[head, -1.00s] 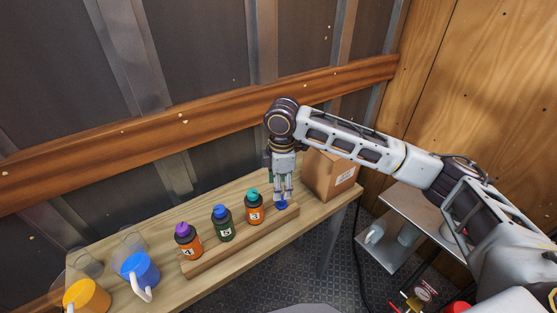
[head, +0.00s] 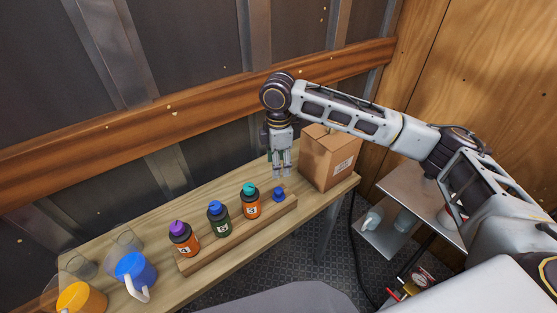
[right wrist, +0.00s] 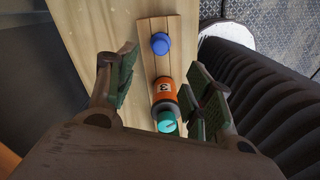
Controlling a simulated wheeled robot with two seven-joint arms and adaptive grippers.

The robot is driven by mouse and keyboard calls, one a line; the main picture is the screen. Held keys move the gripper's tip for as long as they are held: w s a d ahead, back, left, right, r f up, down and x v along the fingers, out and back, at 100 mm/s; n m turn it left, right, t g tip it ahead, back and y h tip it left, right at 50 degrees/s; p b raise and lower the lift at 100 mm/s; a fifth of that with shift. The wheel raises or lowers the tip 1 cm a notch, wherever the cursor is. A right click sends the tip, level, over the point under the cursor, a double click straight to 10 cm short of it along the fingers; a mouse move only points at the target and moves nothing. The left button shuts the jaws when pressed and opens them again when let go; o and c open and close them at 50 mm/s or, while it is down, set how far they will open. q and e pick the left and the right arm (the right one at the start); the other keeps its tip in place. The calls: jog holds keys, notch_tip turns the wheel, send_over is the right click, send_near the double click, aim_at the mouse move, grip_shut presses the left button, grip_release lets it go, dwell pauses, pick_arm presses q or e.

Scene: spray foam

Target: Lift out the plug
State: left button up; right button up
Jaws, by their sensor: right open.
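The blue plug (head: 278,194) stands upright at the right end of the wooden rack (head: 226,241), past the bottles. It also shows in the right wrist view (right wrist: 160,43), where it sits on the rack apart from both fingers. My right gripper (head: 281,175) points down just above the plug, open and empty. In the right wrist view its green-padded fingers (right wrist: 162,75) are spread wide on either side of the rack. How deep the plug sits in the rack cannot be told. My left gripper is out of view.
Bottles with a teal cap (head: 250,203), a blue cap (head: 218,220) and a purple cap (head: 183,240) stand in the rack. A cardboard box (head: 328,158) is behind and right of the gripper. Blue (head: 135,271) and yellow (head: 82,299) jugs stand at the left.

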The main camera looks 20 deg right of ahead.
aim_at(279, 190)
jog(key=shift+f+p, duration=0.6)
jog(key=shift+f, duration=6.05)
jog(key=shift+c, duration=0.4)
jog(key=c, duration=1)
jog(key=shift+r+p, duration=1.5)
jog(key=shift+p, duration=0.2)
jog(key=shift+c, duration=0.3)
jog(key=shift+r+p, duration=0.4)
jog(key=shift+r, duration=2.1)
jog(key=shift+s, duration=0.1)
